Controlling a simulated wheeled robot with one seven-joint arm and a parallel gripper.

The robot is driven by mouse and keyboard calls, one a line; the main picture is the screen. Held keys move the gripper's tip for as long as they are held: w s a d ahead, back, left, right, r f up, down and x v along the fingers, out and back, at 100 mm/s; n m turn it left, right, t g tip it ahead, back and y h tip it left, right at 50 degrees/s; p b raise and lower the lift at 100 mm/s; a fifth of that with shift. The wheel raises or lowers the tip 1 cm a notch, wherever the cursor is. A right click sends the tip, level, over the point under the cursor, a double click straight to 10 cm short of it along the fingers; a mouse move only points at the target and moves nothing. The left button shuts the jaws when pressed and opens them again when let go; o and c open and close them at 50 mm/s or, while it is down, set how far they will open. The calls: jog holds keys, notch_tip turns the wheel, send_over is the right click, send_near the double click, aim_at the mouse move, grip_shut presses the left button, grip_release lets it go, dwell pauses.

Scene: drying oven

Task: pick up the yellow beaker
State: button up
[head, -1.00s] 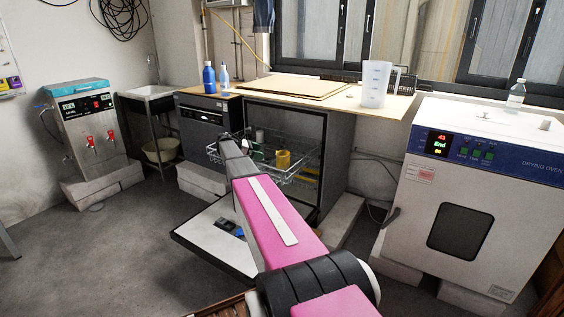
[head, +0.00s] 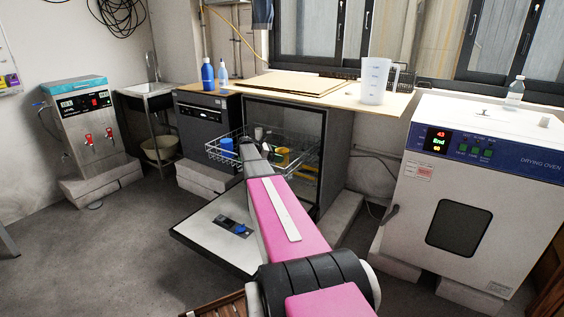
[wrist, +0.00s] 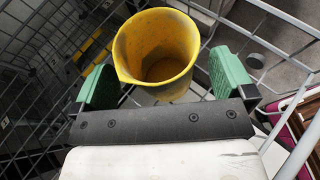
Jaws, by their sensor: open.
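The yellow beaker (wrist: 157,42) stands in a wire rack in the wrist view, with its open mouth and pouring lip facing my camera. My gripper (wrist: 163,72) is open, with one green finger on each side of the beaker's near part. I cannot tell whether either finger touches it. In the head view a little of the yellow beaker (head: 283,157) shows in the rack, just right of the end of my arm. My fingertips are mostly hidden there.
The pulled-out wire rack (head: 308,160) surrounds the beaker, and its bars are close to my gripper. A blue item (head: 227,145) sits at the rack's left. The lowered washer door (head: 205,222) lies below. The drying oven (head: 480,190) stands at the right.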

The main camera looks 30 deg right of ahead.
jog(key=shift+d+f, duration=0.15)
jog(key=shift+d, duration=0.25)
jog(key=shift+s, duration=0.1)
jog(key=c, duration=1.1)
jog(key=shift+o, duration=0.2)
jog(key=s+a+r, duration=0.4)
jog(key=a+r, duration=0.7)
jog(key=s+a+n+t+y, duration=0.1)
jog(key=s+a+n+t, duration=0.4)
jog(key=s+a, duration=0.4)
jog(key=s+a+f+n+t+y, duration=0.1)
jog(key=s+a+n+t, duration=0.4)
jog(key=a, duration=1.3)
jog(key=s+t, duration=0.2)
jog(key=s, duration=0.2)
jog(key=shift+s+f+n, duration=0.2)
jog(key=shift+s+n, duration=0.2)
notch_tip(320, 180, up, 12)
jog(key=w+d, duration=0.2)
jog(key=shift+d, duration=0.4)
